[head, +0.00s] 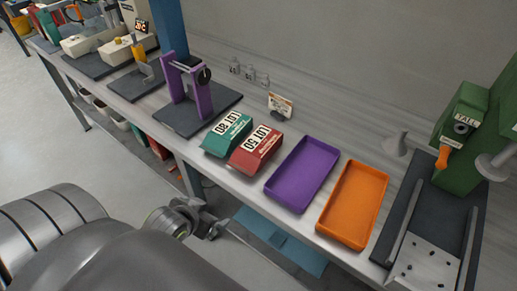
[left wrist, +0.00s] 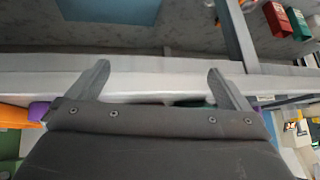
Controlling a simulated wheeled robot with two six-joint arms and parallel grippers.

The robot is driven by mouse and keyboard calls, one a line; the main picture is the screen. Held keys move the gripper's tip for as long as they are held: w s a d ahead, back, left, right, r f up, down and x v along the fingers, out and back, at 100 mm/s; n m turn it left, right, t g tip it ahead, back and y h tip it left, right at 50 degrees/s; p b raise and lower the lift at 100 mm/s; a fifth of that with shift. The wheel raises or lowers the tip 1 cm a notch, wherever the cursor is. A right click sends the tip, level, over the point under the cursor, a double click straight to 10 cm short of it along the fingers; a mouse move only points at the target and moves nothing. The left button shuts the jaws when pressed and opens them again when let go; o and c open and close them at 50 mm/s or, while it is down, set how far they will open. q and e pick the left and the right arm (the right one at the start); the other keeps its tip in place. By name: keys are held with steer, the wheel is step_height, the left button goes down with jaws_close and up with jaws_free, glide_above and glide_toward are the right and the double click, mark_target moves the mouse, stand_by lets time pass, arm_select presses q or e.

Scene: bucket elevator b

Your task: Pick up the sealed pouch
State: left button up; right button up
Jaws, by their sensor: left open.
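A green pouch (head: 228,133) with a white label reading LOT 80 lies on the workbench. A red pouch (head: 256,149) with a LOT 60 label lies right beside it. Which of them is sealed I cannot tell. My left gripper (head: 212,222) is in front of the bench, below its edge and apart from both pouches. In the left wrist view its two fingers (left wrist: 158,85) are spread with nothing between them, and the bench edge lies beyond. A sliver of green shows there behind the gripper body. My right gripper is not in view.
A purple tray (head: 302,174) and an orange tray (head: 353,203) lie right of the pouches. A purple stand (head: 188,88) on a dark base is left of them. A small sign (head: 280,105) stands behind. A green machine (head: 468,125) is at the far right. A blue sheet (head: 280,243) lies below the bench.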

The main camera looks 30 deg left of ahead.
mark_target(250, 151)
arm_select(q)
steer(key=w+r+t+h, duration=0.2)
steer(key=w+r+t, duration=0.4)
steer(key=w+r, duration=0.25)
steer(key=shift+m, duration=0.4)
steer(key=x, duration=1.6)
steer(key=shift+w, duration=0.25)
steer(key=c, duration=0.7)
steer(key=shift+c, duration=0.2)
step_height(250, 151, up, 10)
steer(key=shift+r, duration=0.1)
steer(key=s+d+r+m+h, duration=0.2)
steer(key=s+d+h, duration=0.1)
steer(key=s+d, duration=0.3)
steer(key=s+d+r+m+g+h, duration=0.1)
steer(key=s+d+r+m+h, duration=0.2)
steer(key=s+d, duration=0.3)
steer(key=shift+d+m+g+h, duration=0.3)
steer(key=shift+d, duration=0.2)
